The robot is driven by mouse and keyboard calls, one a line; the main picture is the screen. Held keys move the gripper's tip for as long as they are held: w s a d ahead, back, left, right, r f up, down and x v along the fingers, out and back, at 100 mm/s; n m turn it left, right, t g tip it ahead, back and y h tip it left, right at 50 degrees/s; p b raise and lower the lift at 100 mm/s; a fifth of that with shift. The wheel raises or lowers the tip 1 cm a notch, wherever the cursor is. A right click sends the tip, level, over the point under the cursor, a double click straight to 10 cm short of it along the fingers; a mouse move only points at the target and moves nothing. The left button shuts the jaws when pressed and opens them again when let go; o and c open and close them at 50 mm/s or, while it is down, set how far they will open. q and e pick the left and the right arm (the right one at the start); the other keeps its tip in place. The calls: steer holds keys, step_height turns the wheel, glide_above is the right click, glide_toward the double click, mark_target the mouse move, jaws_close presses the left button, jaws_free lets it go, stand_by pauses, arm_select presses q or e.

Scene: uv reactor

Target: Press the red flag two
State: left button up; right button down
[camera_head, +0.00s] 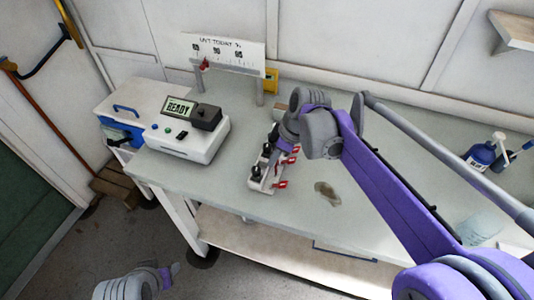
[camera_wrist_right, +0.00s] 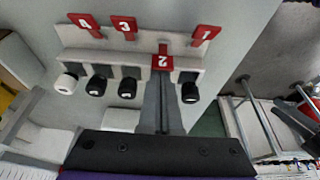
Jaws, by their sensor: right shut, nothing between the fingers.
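The red flag two (camera_wrist_right: 162,62) is on a light block (camera_wrist_right: 225,66) in the right wrist view, out of line with flags four (camera_wrist_right: 84,20), three (camera_wrist_right: 124,24) and one (camera_wrist_right: 205,33). My right gripper (camera_wrist_right: 163,82) is shut and empty, its fingertips right at flag two; I cannot tell whether they touch. In the head view the block (camera_head: 258,184) stands on the table with red flags (camera_head: 281,184) along its right side, and my right wrist hides its far end. Part of my left arm shows at the bottom left; its finger state is unclear.
The grey-green table (camera_head: 335,225) holds a white device with a READY display (camera_head: 180,107) at left and a blue bottle (camera_head: 480,155) at right. A UVT TODAY sign (camera_head: 222,50) stands at the back. Dark and white knobs (camera_wrist_right: 96,86) line the block near my fingers.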

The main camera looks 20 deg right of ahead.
steer(key=shift+s+d+t+y, duration=0.2)
steer(key=shift+d+t+y, duration=0.2)
steer(key=shift+y, duration=0.2)
stand_by(0.4)
steer(key=shift+s+d+f+t+y+b, duration=0.15)
steer(key=shift+s+d+t+y+b, duration=0.35)
steer(key=shift+y, duration=0.4)
steer(key=t+y, duration=0.1)
steer(key=s+d+t+y+b, duration=0.1)
steer(key=d+f+t+y+b, duration=0.1)
steer(key=y, duration=0.1)
steer(key=shift+s+d, duration=0.25)
steer(key=shift+w+a, duration=0.1)
steer(key=shift+a, duration=0.1)
steer(key=shift+w+a+f, duration=0.15)
steer(key=shift+w+a, duration=0.25)
steer(key=shift+a, duration=0.1)
